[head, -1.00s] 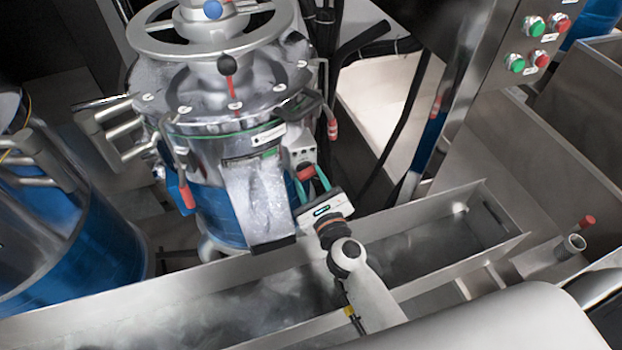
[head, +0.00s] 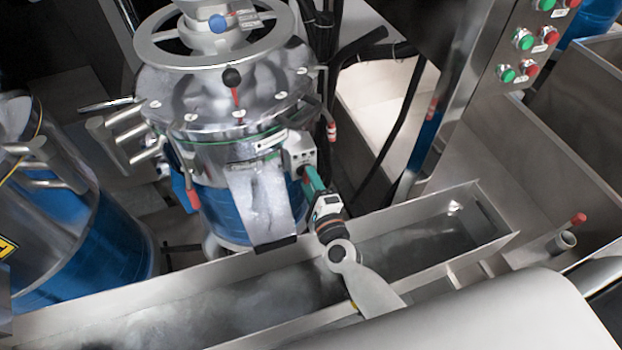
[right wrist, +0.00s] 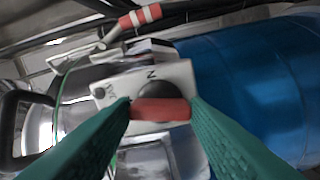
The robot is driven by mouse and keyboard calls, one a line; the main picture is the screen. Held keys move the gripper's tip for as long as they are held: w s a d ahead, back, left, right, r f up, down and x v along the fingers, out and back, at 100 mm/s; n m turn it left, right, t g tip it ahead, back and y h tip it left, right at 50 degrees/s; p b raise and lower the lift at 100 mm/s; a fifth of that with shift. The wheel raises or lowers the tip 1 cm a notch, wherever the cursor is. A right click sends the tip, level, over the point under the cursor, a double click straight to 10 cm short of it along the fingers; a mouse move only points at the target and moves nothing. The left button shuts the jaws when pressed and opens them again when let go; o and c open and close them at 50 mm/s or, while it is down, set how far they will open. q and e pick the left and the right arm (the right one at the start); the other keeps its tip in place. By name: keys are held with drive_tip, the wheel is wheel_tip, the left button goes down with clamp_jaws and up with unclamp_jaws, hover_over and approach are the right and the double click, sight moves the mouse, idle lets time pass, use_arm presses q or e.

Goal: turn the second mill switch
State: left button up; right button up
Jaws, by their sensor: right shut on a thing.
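The mill (head: 225,100) is a steel machine with a blue lower body and a handwheel on top. Its switch box (head: 299,150) is a small light grey box on the mill's right side. In the right wrist view the box (right wrist: 180,73) carries a dark round dial with a red switch handle (right wrist: 160,110). My right gripper (head: 309,180) reaches up to the box from below right. Its green fingertips (right wrist: 160,112) are shut on the two ends of the red handle. In the head view the fingers hide the handle. My left gripper is not in view.
A steel trough (head: 410,250) runs below the mill, under my right arm. Another blue and steel vessel (head: 95,245) stands at left. A panel with green and red buttons (head: 523,40) is at upper right. Black cables (head: 395,130) hang behind the switch box.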

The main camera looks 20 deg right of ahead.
drive_tip(key=shift+n+p, duration=0.5)
drive_tip(key=shift+n, duration=0.8)
drive_tip(key=o, duration=1)
drive_tip(key=shift+s+d+b, duration=0.2)
drive_tip(key=shift+s+b, duration=0.6)
drive_tip(key=shift+s, duration=5.2)
